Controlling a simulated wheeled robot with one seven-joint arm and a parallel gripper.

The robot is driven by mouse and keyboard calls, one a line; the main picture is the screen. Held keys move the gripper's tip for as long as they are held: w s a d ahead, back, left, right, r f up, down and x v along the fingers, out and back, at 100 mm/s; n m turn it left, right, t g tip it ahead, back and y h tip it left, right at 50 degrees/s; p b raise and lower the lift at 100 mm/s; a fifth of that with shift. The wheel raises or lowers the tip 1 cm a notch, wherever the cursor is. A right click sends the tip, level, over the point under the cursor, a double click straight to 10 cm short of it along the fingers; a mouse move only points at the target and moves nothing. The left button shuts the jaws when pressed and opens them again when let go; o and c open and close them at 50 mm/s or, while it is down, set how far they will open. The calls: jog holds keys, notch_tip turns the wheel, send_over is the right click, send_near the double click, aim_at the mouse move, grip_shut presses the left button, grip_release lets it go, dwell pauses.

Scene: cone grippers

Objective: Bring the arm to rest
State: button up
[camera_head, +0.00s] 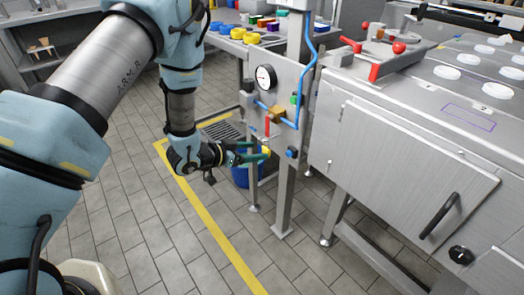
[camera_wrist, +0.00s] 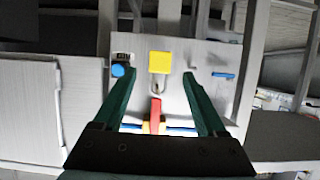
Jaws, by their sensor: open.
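My gripper (camera_head: 257,154) reaches out from my arm toward the upright metal panel (camera_head: 286,78), low on its left side. In the wrist view its two green fingers (camera_wrist: 159,74) are spread apart. A yellow padlock (camera_wrist: 159,62) with a grey shackle shows between the fingertips, with a gap on each side. It hangs by a red handle (camera_wrist: 155,115) on the panel; the padlock also shows in the head view (camera_head: 266,151), close to the fingertips. I cannot tell how deep it lies between them.
The panel carries a pressure gauge (camera_head: 265,78), a blue hose (camera_head: 307,70) and valves. A blue bin (camera_head: 243,176) stands below the gripper. A steel machine (camera_head: 405,150) fills the right. A table with coloured parts (camera_head: 240,33) is behind.

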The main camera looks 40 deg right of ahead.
jog(key=v, duration=0.6)
jog(key=w+a+r+n+t+y+p, duration=0.35)
jog(key=w+a+r, duration=0.4)
jog(key=a, duration=0.25)
jog(key=w+a+r+n+t+y+p, duration=0.2)
jog(key=w+a+r+n+t+y, duration=0.3)
jog(key=w+a, duration=0.45)
jog(key=s+a+r+n+g+y+p, duration=0.1)
jog(key=s+a+r+n+y, duration=0.2)
jog(key=a, duration=0.5)
jog(key=s+a+r+n+g+y+p, duration=0.1)
jog(key=a+r+n+g+p, duration=0.1)
jog(key=a+r, duration=0.45)
jog(key=s+a+r+n+g+p, duration=0.1)
jog(key=s+a+r+n+g, duration=0.2)
jog(key=s+a, duration=0.4)
jog(key=s+r+n, duration=0.1)
jog(key=s, duration=0.1)
jog(key=shift+s+r+y+p, duration=0.25)
jog(key=shift+s+y+p, duration=0.05)
jog(key=shift+y+p, duration=0.1)
jog(key=shift+a, duration=0.1)
